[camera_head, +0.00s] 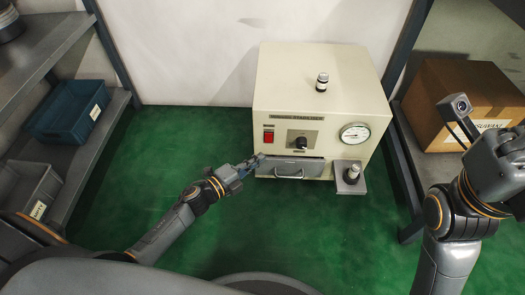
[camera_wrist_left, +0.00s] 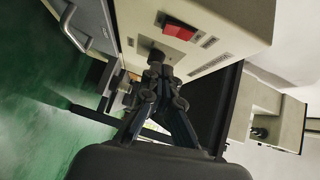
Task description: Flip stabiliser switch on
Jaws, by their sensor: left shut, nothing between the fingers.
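The stabiliser (camera_head: 300,85) is a cream box standing on the green floor against a pale wall. Its front has a red switch (camera_head: 268,136), a dark knob (camera_head: 301,143), a round gauge (camera_head: 355,133) and a grey drawer with a handle (camera_head: 290,172). My left gripper (camera_head: 254,161) is shut and empty at the lower left of the front, below the red switch. In the left wrist view, the gripper's fingertips (camera_wrist_left: 157,62) are close to the panel, and the red switch (camera_wrist_left: 180,32) shows just beyond them. Whether the fingertips touch the panel cannot be told.
A dark-capped part (camera_head: 322,82) stands on the box and another (camera_head: 352,174) on a small ledge at its front right. Shelves with a blue bin (camera_head: 68,112) are at left. A cardboard box (camera_head: 465,95) is at right. The floor before the stabiliser is clear.

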